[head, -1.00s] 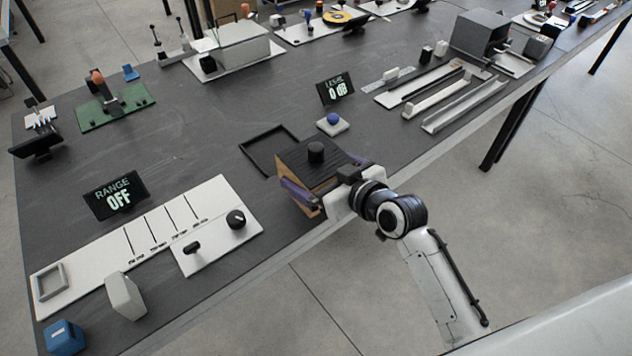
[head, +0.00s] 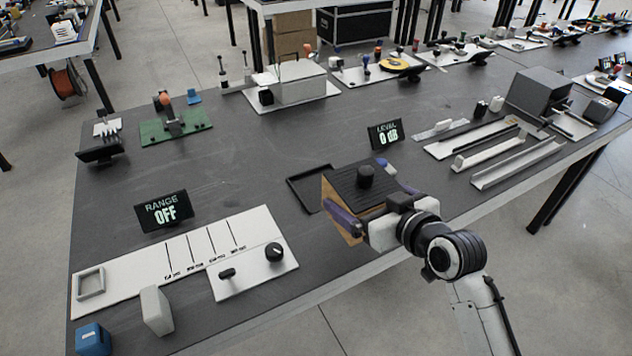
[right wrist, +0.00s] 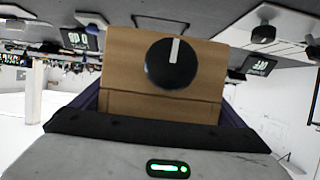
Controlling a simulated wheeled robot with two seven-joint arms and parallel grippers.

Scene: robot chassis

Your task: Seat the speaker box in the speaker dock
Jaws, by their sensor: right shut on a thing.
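The speaker box (head: 345,183) is tan-brown with a dark ribbed top and a black knob on it. My right gripper (head: 372,208) is shut on it, with a purple finger along its near side; the far finger is mostly hidden. In the right wrist view the box's tan face (right wrist: 150,102) with a round black knob sits between the purple fingers. The speaker dock appears to be the low black rectangular frame (head: 296,194) on the table, left of the box and empty where visible. The box overlaps its right end in the picture; whether they touch is unclear. My left gripper is out of view.
A "LEVEL 0 dB" display (head: 384,134) stands behind the box, and a white pad with a blue button (head: 381,162) is partly hidden by it. A "RANGE OFF" display (head: 164,211) and white panel (head: 140,263) lie left. The table behind the dock is clear.

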